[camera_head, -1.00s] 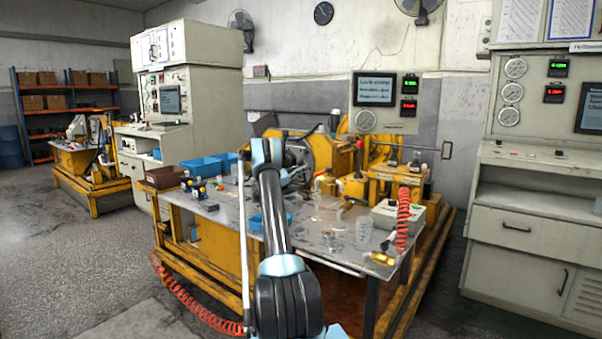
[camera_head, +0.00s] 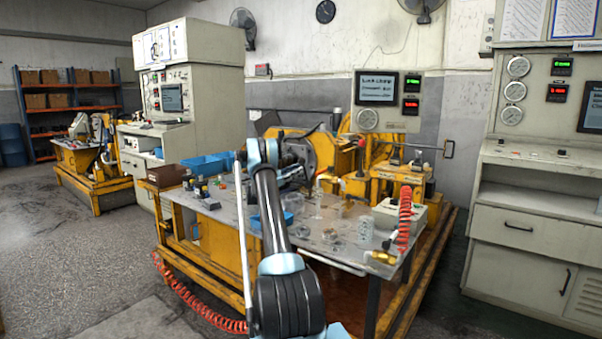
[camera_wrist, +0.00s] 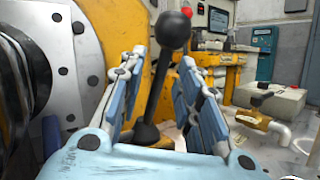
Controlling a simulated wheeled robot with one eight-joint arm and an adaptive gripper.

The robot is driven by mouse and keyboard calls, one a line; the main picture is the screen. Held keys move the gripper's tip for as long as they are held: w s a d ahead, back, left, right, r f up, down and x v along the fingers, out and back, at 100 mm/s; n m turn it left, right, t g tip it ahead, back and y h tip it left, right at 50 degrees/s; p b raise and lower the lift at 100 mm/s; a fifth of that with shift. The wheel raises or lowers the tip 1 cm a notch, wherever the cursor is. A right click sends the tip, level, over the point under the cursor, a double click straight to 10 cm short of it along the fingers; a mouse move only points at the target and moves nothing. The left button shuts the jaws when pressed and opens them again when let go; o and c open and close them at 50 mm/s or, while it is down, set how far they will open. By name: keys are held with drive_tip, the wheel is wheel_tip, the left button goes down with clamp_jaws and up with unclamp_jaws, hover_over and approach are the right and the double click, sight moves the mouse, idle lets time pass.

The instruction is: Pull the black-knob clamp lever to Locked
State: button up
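In the wrist view, the clamp lever has a round black knob (camera_wrist: 173,30) on a dark shaft (camera_wrist: 158,88). The shaft leans slightly right towards its top and rises from a black base (camera_wrist: 145,133). My gripper (camera_wrist: 162,62) is open, with one blue finger on each side of the shaft below the knob. Gaps show between the shaft and both fingers, so I see no grip on it. In the head view my arm reaches over the bench to the yellow machine (camera_head: 385,185); the black knob cannot be made out there.
A red knob (camera_head: 361,143) stands on the machine, right of the lever; it also shows behind the black knob in the wrist view (camera_wrist: 187,11). A large round flange (camera_wrist: 65,60) is close on the left. Small parts, blue bins (camera_head: 207,165) and a red coiled hose (camera_head: 404,215) are on the bench.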

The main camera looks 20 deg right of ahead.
drive_tip(key=shift+v, duration=1.75)
